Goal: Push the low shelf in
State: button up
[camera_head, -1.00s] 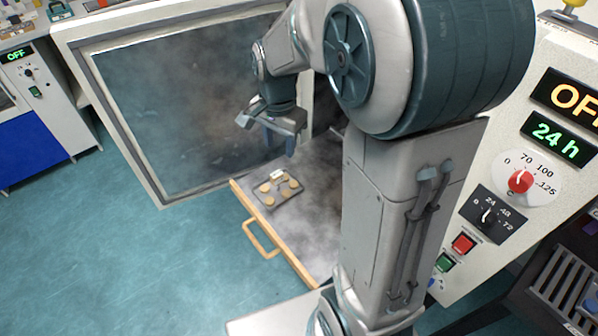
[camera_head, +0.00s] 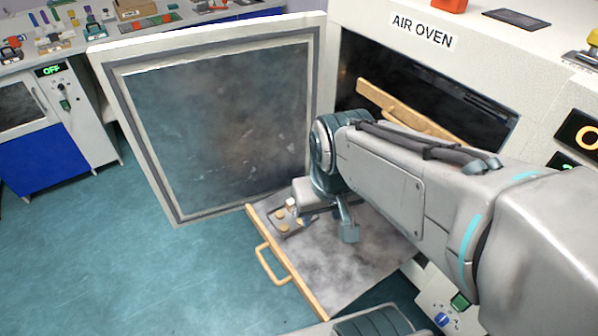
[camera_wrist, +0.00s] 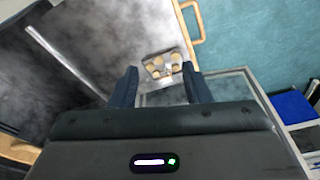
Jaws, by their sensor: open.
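The low shelf (camera_head: 365,265) is a grey metal sheet with a wooden front bar and a wooden handle (camera_head: 268,266). It sticks out of the air oven (camera_head: 425,75) between the open door and my arm. A small tray (camera_head: 291,222) with several round tan samples lies on it near the front left corner; my gripper partly hides it. My gripper (camera_head: 325,220) is open and empty above the shelf. In the wrist view the fingers (camera_wrist: 158,88) point toward the tray (camera_wrist: 164,66), and the wooden handle (camera_wrist: 192,20) shows beyond it.
The oven door (camera_head: 215,125) stands wide open on the left. An upper wooden bar (camera_head: 410,108) shows inside the oven opening, partly behind my arm. A bench with a blue-fronted unit (camera_head: 52,158) stands at far left. The teal floor before the shelf is clear.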

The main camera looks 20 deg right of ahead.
aim_at(331, 275)
jog(key=z, duration=0.5)
jog(key=k, duration=1.1)
jog(key=u, duration=0.75)
jog(key=i, duration=1.2)
jog(key=u, duration=0.2)
